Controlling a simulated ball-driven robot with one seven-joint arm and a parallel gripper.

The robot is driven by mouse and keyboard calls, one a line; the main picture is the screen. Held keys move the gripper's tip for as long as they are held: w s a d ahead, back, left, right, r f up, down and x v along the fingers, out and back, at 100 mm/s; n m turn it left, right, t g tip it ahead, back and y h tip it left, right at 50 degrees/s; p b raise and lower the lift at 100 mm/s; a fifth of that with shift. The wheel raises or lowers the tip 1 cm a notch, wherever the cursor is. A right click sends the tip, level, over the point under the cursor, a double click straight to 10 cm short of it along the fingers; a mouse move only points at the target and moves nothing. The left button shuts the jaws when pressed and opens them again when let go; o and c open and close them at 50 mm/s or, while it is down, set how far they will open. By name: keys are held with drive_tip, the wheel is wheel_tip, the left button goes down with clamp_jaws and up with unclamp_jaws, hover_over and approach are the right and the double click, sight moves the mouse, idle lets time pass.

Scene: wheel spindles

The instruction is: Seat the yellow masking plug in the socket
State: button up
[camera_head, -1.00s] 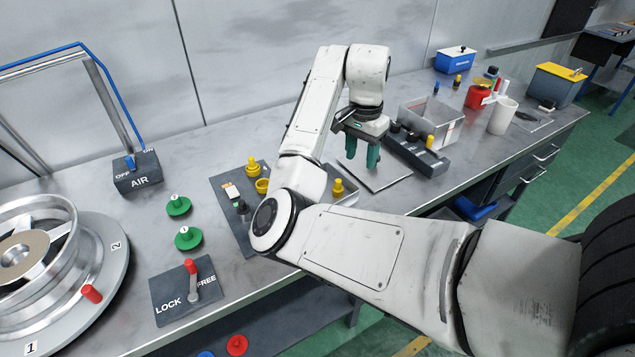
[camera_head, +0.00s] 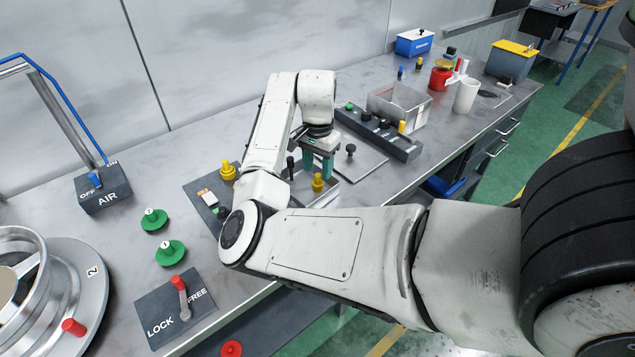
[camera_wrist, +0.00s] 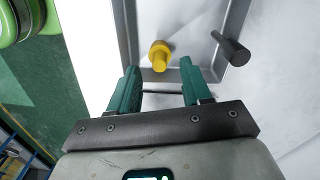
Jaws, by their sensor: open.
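A yellow plug (camera_head: 318,183) is in the shallow metal tray (camera_head: 325,199), partly hidden in the head view by my gripper (camera_head: 318,166). In the wrist view the yellow plug (camera_wrist: 160,56) shows a wide head and a narrower stem, just beyond the gap between my green fingertips (camera_wrist: 159,77). My gripper is open, with nothing between its fingers. Another yellow plug-like piece (camera_head: 228,171) is on the dark mat (camera_head: 199,186) at the left. I cannot tell which part is the socket; my arm covers much of that mat.
A black knob (camera_head: 351,150) is on the flat plate (camera_head: 362,168). A dark rack (camera_head: 378,133) and a clear bin (camera_head: 398,104) are behind. Green plugs (camera_head: 170,252) and a lock lever (camera_head: 180,287) are at left.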

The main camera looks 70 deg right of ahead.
sight(318, 182)
drive_tip(key=shift+f, duration=1.45)
drive_tip(key=shift+c, duration=0.2)
clamp_jaws()
